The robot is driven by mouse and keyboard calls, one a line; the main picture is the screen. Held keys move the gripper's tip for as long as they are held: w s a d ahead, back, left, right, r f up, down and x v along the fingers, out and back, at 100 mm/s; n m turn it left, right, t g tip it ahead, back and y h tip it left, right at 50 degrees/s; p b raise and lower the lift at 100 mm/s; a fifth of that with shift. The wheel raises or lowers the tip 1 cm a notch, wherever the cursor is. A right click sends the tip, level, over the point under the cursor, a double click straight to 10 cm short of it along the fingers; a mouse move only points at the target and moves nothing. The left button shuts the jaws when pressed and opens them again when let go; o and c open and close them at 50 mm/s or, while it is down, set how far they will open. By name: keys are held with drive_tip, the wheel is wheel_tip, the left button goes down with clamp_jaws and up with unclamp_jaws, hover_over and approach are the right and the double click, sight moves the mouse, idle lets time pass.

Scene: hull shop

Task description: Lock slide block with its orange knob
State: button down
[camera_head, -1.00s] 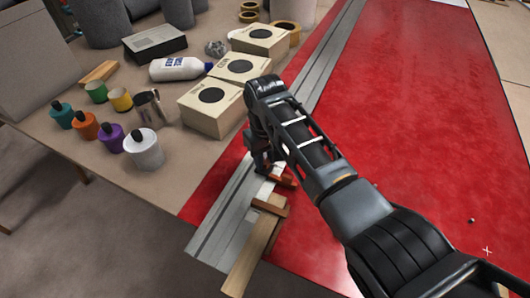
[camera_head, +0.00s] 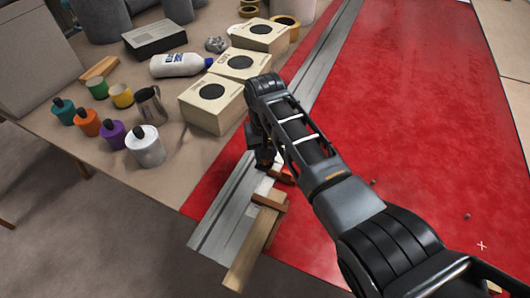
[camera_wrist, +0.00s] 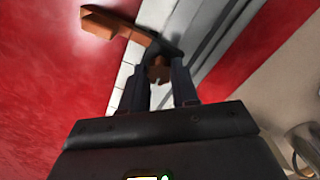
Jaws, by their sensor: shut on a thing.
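My gripper (camera_wrist: 162,90) is shut on the orange knob (camera_wrist: 158,73), which shows small and shadowed between the fingertips in the wrist view. In the head view my gripper (camera_head: 264,160) is down at the metal rail, mostly hidden by my arm. An orange-brown bar (camera_wrist: 115,22) lies just beyond the fingertips and shows in the head view (camera_head: 283,176) beside the rail. I cannot clearly tell the slide block's outline; the gripper covers much of that spot. The grey rail (camera_head: 222,218) runs beneath.
A wooden strip (camera_head: 252,248) sticks out over the near table edge. The red panel (camera_head: 420,110) is open on the right, with small dark specks. Cream boxes (camera_head: 210,120), a white bottle (camera_head: 180,65) and paint jars (camera_head: 145,148) crowd the left.

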drive_tip(key=c, duration=0.8)
unclamp_jaws()
drive_tip(key=shift+c, duration=0.2)
wheel_tip(320, 180, up, 8)
drive_tip(key=shift+f, duration=0.1)
